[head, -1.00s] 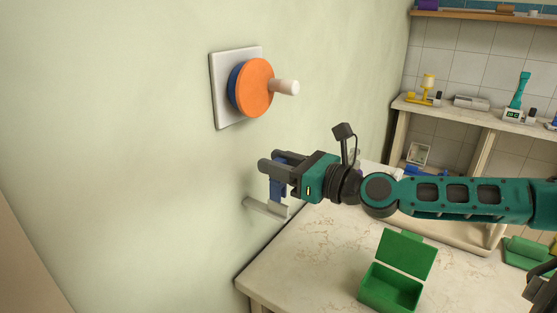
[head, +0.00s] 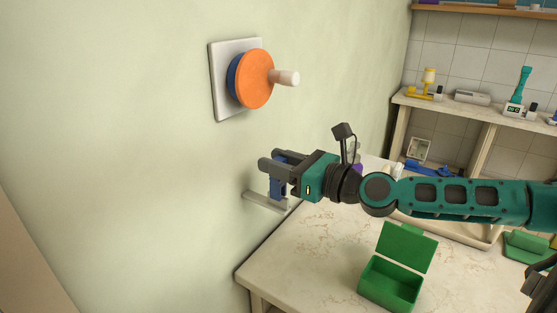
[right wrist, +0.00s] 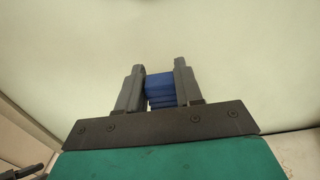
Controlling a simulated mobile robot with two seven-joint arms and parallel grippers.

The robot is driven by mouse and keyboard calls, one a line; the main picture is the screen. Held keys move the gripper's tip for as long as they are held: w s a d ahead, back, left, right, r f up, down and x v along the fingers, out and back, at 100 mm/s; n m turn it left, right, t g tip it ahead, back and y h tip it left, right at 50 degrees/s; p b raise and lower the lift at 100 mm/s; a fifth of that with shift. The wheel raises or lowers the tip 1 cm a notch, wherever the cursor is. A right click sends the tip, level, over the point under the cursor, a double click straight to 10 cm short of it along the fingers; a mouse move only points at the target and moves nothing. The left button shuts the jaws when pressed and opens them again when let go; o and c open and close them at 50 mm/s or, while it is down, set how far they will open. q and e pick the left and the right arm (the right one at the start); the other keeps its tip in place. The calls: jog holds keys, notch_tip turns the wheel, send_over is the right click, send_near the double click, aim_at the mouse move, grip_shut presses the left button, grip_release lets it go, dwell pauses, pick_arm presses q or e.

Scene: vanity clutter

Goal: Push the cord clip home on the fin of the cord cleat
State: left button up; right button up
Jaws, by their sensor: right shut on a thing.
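The blue cord clip (head: 278,187) is held between the fingers of my right gripper (head: 270,165), near the pale wall. It also shows in the right wrist view (right wrist: 160,88), between the two dark fingers (right wrist: 157,85). The cord cleat (head: 264,201) is a light grey bar on the wall, just below the clip. The clip's lower end meets the bar in the head view. I cannot tell how far it sits on the fin, and the fin itself is not clearly visible. My left gripper is not in view.
A white wall plate (head: 219,85) with an orange disc (head: 256,79) and pale knob is above the gripper. An open green box (head: 390,285) stands on the marble-topped counter (head: 300,260) below. A shelf with a yellow lamp (head: 428,80) is at the back right.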

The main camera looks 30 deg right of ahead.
aim_at(278, 188)
jog(key=shift+f+b, duration=0.5)
jog(key=shift+f, duration=0.6)
jog(key=o, duration=1.1)
jog(key=shift+s, duration=0.1)
